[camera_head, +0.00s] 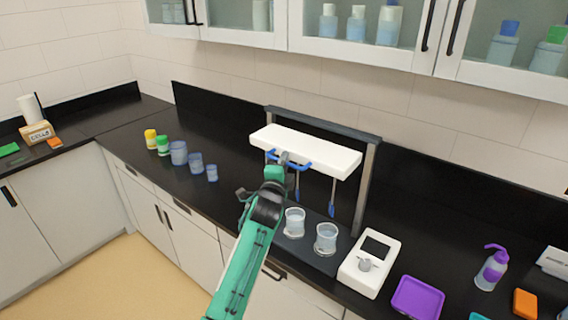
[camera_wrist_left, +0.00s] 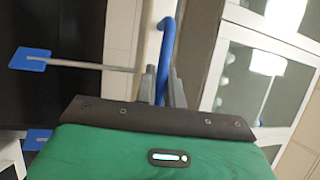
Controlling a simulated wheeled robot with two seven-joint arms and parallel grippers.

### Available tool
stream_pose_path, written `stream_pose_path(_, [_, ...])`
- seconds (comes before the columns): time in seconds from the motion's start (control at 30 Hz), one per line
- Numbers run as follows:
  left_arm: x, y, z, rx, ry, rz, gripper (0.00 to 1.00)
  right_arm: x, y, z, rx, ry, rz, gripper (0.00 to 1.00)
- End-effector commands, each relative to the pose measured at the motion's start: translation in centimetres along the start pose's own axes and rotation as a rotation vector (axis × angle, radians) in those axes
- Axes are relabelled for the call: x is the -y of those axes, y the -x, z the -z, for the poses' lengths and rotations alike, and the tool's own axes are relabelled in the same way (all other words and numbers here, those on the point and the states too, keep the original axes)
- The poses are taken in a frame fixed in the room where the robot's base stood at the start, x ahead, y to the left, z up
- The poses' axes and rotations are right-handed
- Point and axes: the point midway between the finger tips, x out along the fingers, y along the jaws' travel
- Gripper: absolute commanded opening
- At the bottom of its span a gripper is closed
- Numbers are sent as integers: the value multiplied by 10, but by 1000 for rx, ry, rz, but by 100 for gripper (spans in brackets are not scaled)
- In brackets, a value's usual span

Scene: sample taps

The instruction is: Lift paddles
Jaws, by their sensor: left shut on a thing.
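A white stirrer head (camera_head: 310,150) is held on a dark frame (camera_head: 366,185) on the black counter. A blue handle (camera_head: 303,166) runs along its front edge. Two thin rods with blue paddles (camera_head: 332,211) hang from the head, above and behind two clear beakers of liquid (camera_head: 294,222) (camera_head: 326,239). My left gripper (camera_head: 284,160) is at the left part of the handle. In the left wrist view its fingers (camera_wrist_left: 161,88) are shut around the blue handle (camera_wrist_left: 165,55), and the blue paddles (camera_wrist_left: 30,59) show at the left. My right gripper is not in view.
A white instrument (camera_head: 370,262) with a dark screen stands right of the beakers. A purple tray (camera_head: 417,298) and a wash bottle (camera_head: 491,268) are further right. Blue containers (camera_head: 179,153) stand at left. Wall cabinets (camera_head: 360,30) hang above.

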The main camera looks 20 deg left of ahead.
Motion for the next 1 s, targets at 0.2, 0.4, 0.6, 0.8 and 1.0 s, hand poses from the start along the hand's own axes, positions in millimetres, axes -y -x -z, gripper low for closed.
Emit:
stream_pose_path(0.2, [9,-2,0,-1,1,16,32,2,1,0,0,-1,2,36])
stream_pose_path(0.4, [6,-1,0,-1,0,11,32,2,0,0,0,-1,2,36])
stream_pose_path(0.6, [3,5,0,0,0,8,32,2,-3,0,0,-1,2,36])
stream_pose_path(0.8, [0,32,-1,-1,-1,9,32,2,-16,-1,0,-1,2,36])
stream_pose_path(1.0, [-1,72,-1,-1,-2,10,32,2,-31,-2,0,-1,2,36])
